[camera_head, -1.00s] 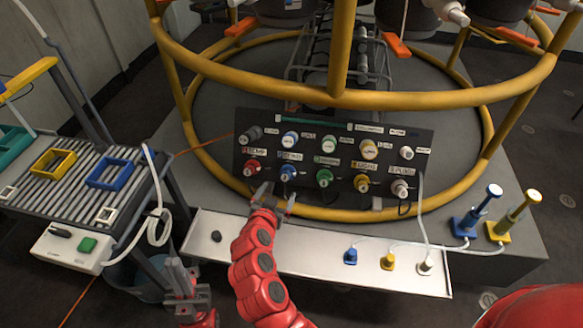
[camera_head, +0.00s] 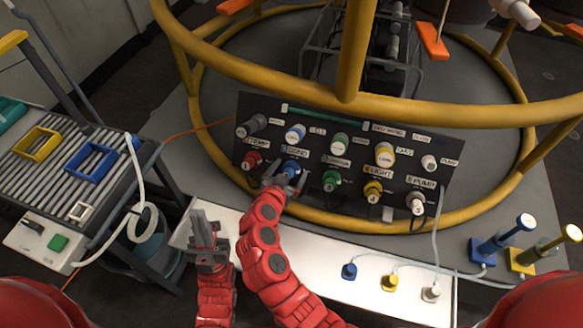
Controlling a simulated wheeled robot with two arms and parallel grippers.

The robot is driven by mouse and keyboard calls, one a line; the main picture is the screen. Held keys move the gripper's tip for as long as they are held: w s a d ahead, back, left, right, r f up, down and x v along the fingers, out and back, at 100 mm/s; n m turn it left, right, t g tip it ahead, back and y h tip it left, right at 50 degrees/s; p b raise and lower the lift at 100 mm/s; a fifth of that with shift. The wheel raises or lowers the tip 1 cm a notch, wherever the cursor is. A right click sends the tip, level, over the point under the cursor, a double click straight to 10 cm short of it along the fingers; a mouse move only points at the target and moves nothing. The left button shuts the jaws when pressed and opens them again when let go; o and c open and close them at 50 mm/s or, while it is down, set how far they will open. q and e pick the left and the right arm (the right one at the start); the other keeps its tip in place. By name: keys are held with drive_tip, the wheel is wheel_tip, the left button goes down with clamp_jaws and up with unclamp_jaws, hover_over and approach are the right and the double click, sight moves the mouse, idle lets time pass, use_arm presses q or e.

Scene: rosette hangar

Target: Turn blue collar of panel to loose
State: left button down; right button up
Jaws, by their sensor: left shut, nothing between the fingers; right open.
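The dark panel (camera_head: 315,160) leans up inside the yellow ring frame, with two rows of round fittings. The blue collar (camera_head: 292,167) is in the lower row, between the red collar (camera_head: 253,160) and the green collar (camera_head: 331,180). My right gripper (camera_head: 286,179) is open at the blue collar, with its fingers at either side of the collar's lower part. I cannot tell whether they touch it. The wrist and fingers partly hide the collar's lower part. My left gripper (camera_head: 205,226) is shut and empty, over the left end of the white tray, apart from the panel.
The yellow collar (camera_head: 373,189) and a grey-white fitting (camera_head: 416,203) sit further right. The white tray (camera_head: 325,255) bears blue, yellow and white plugs with cables. A slatted cart (camera_head: 65,165) stands left.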

drive_tip(key=shift+c, duration=0.2)
drive_tip(key=c, duration=1.3)
